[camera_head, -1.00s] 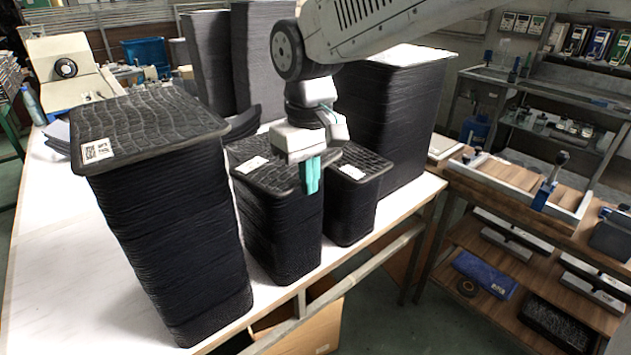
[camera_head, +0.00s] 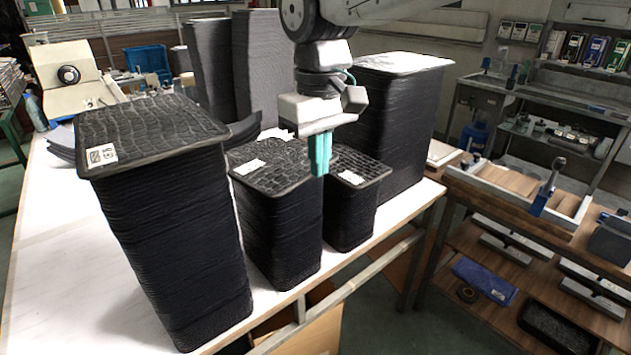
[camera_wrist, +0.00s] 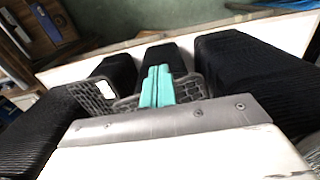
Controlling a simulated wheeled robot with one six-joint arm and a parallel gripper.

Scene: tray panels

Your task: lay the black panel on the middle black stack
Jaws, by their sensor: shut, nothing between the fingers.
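The middle black stack (camera_head: 275,225) stands between a taller left stack and a shorter right one. A black panel (camera_head: 265,178) with a crackled surface and a white label lies on top of it, seemingly square with the stack. My gripper (camera_head: 320,172) has teal fingers, shut and empty, above the gap between the middle and right stacks' tops. In the wrist view the teal fingers (camera_wrist: 158,88) are together, with the middle stack (camera_wrist: 160,55) behind them and part of its top hidden.
The tall left stack (camera_head: 170,240) and the right stack (camera_head: 350,215) stand close on either side. A large stack (camera_head: 395,125) rises behind the right one. Tall dark panels (camera_head: 255,65) stand at the back. The white table (camera_head: 60,270) is clear at the left.

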